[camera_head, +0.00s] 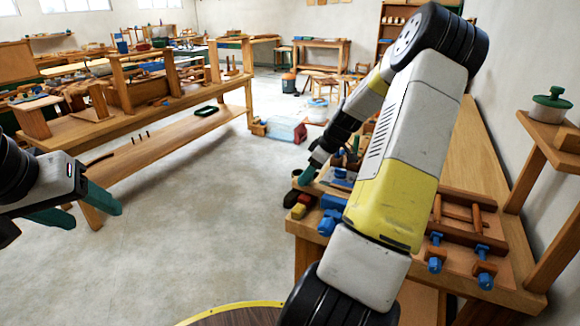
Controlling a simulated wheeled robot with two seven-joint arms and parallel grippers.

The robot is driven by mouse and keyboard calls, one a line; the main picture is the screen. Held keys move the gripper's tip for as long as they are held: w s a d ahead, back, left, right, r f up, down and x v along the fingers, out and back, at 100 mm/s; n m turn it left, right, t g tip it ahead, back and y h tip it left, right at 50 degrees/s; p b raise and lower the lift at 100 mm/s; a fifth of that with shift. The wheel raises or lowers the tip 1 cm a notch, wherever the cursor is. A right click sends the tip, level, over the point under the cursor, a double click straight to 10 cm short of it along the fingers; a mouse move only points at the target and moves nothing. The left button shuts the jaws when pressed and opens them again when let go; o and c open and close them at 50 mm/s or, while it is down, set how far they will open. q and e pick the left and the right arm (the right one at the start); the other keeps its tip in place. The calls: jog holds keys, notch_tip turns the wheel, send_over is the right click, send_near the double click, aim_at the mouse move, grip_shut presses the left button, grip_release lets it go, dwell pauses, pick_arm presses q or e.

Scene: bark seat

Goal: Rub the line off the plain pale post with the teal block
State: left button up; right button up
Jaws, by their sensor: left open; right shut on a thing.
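My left gripper (84,206) is at the left, with dark teal fingers spread open and empty above the floor. My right arm crosses the middle of the view and reaches out over the bench on the right. My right gripper (307,174) is at the bench's far left end, low near the bench top. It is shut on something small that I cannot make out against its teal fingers. I cannot pick out the teal block separately. I cannot identify the plain pale post or its line; my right arm hides part of the bench.
The wooden bench (468,145) runs along the right wall. Red and yellow blocks (302,206) and a blue clamp (329,221) sit near its left edge. More blue-handled clamps (436,262) lie at the right. A long workbench (150,115) stands left; the floor between (215,200) is clear.

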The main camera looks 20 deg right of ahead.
jog(key=shift+s+a+f, duration=0.1)
jog(key=shift+s+a, duration=0.3)
jog(key=shift+a, duration=0.05)
jog(key=shift+w+d, duration=1)
jog(key=shift+d, duration=0.2)
jog(key=shift+s+a, duration=1)
jog(key=shift+a, duration=0.2)
jog(key=shift+s+d+r, duration=0.1)
jog(key=shift+r, duration=1.45)
jog(key=shift+d+r, duration=0.1)
jog(key=shift+r, duration=1.45)
